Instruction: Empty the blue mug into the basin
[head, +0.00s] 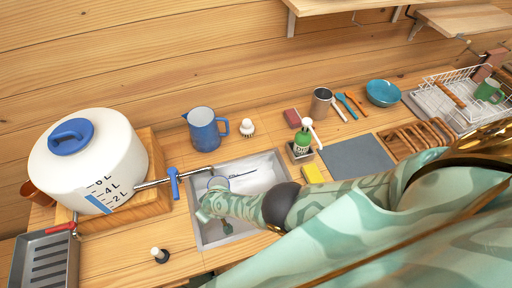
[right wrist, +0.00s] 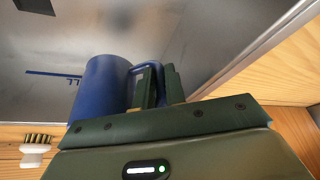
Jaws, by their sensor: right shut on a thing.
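The blue mug (right wrist: 100,88) is in front of my right gripper (right wrist: 160,88) in the right wrist view. The gripper's fingers are shut on its handle. In the head view my right arm comes in from the right and the right gripper (head: 212,206) is over the left part of the grey metal basin (head: 240,232). My left gripper is not in view.
A white tank (head: 110,165) with a blue-handled tap (head: 174,183) stands left of the basin. A blue jug (head: 206,133) and a brush (head: 247,128) stand behind it.

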